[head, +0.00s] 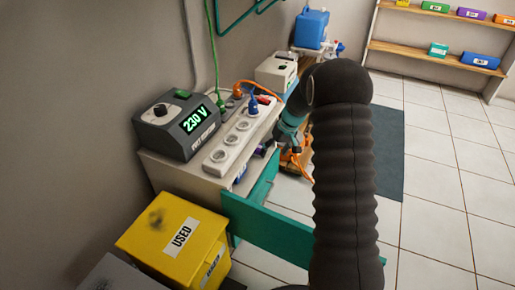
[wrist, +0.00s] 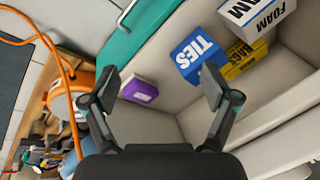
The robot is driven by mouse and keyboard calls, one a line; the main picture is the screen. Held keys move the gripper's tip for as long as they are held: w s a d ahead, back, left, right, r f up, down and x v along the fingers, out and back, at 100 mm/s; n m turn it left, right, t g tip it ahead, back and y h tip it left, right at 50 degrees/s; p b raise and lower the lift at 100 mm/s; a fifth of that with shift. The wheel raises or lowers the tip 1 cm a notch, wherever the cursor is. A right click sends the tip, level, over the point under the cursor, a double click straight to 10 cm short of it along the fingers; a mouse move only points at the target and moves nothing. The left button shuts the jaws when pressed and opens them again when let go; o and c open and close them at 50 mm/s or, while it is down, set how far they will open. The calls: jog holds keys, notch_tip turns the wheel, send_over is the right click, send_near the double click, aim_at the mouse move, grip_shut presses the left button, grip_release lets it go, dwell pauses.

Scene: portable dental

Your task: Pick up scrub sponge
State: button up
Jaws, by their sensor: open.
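A small purple block with a pale top edge (wrist: 139,91), which looks like the scrub sponge, lies in the corner of a pale open drawer (wrist: 166,125) in the wrist view. A small mark on its side is too small to read. My gripper (wrist: 163,88) is open and empty, with its two black fingers spread wide. The block shows between the fingers, closer to the left one, and appears beyond the fingertips, apart from them. In the head view my black ribbed arm covers part of the scene, and the block and the fingers cannot be clearly made out.
Beside the block are a blue TIES box (wrist: 198,56), a yellow BAGS box (wrist: 246,60) and a white FOAM box (wrist: 262,18). The drawer's teal front (head: 268,229) stands out from the cabinet, beside a yellow USED bin (head: 172,240). An orange cable (wrist: 62,62) hangs near the left finger.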

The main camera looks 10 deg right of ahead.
aim_at(259, 149)
jog(key=w+f+n, duration=0.2)
jog(key=w+f, duration=0.1)
jog(key=w, duration=0.1)
jog(key=w+f+n+t+y+p, duration=0.1)
jog(key=w+f+n, duration=0.1)
jog(key=w, duration=0.3)
jog(key=w+f+n+t, duration=0.1)
jog(key=w+f+n, duration=0.1)
jog(key=w+f, duration=0.1)
jog(key=shift+w+d+f+n+y, duration=0.15)
jog(key=shift+w+d+y, duration=0.05)
jog(key=shift+w, duration=0.25)
jog(key=shift+w+d+f+n+y, duration=0.15)
jog(key=shift+w+y, duration=0.05)
jog(key=shift+w, duration=0.25)
jog(key=shift+w+r+n+t, duration=0.25)
jog(key=shift+w+n+t, duration=0.15)
jog(key=shift+w+n, duration=0.45)
jog(key=shift+p+x, duration=0.45)
jog(key=shift+x, duration=3.2)
jog(key=shift+s, duration=0.1)
jog(key=c, duration=1.3)
